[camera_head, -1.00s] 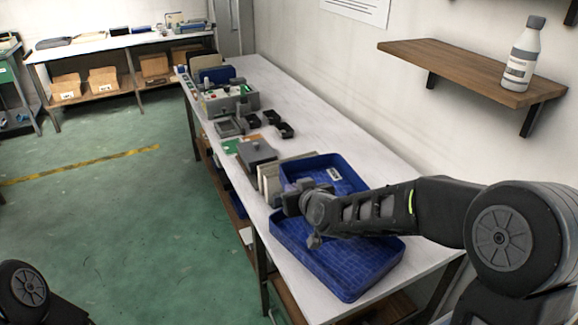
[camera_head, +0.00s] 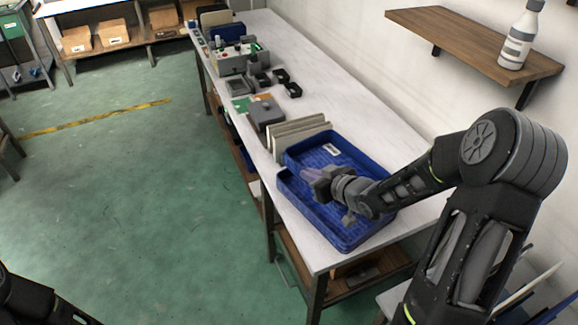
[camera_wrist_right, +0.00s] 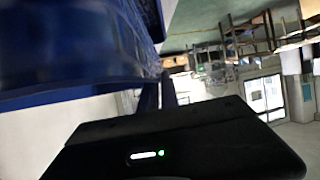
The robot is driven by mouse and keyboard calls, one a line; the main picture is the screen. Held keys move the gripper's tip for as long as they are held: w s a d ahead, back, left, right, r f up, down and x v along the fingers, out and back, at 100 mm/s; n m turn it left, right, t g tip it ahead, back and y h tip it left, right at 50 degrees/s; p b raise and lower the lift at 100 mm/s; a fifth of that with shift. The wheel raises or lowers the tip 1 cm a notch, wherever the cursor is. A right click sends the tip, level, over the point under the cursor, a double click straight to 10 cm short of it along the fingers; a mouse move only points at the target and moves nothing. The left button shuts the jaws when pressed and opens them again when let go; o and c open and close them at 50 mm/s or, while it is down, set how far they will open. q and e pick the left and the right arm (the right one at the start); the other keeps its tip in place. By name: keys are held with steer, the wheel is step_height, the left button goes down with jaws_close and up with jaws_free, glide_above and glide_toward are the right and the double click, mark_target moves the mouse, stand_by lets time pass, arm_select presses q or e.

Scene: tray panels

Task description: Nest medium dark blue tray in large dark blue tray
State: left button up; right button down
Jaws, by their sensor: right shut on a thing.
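The large dark blue tray (camera_head: 350,240) lies on the white table near its front end. The medium dark blue tray (camera_head: 345,142), with a white label, is over the back part of the large tray and covers much of its inside. Whether it touches the large tray's floor I cannot tell. My right gripper (camera_head: 312,180) is shut on the medium tray at its left near side; the fingertips are partly hidden by the wrist. In the right wrist view a blurred blue tray wall (camera_wrist_right: 70,50) fills the upper left. My left gripper is not in view.
Upright beige panels (camera_head: 297,133) stand just behind the trays, with a grey box (camera_head: 265,114) beyond them. A wooden wall shelf with a white bottle (camera_head: 519,38) is at upper right. The table (camera_head: 350,85) is clear along the wall side.

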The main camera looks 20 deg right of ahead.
steer(key=shift+s+d, duration=0.6)
steer(key=shift+s, duration=0.05)
steer(key=shift+f, duration=0.1)
steer(key=shift+f+b, duration=2.2)
steer(key=shift+f, duration=0.35)
steer(key=c, duration=1.5)
jaws_free()
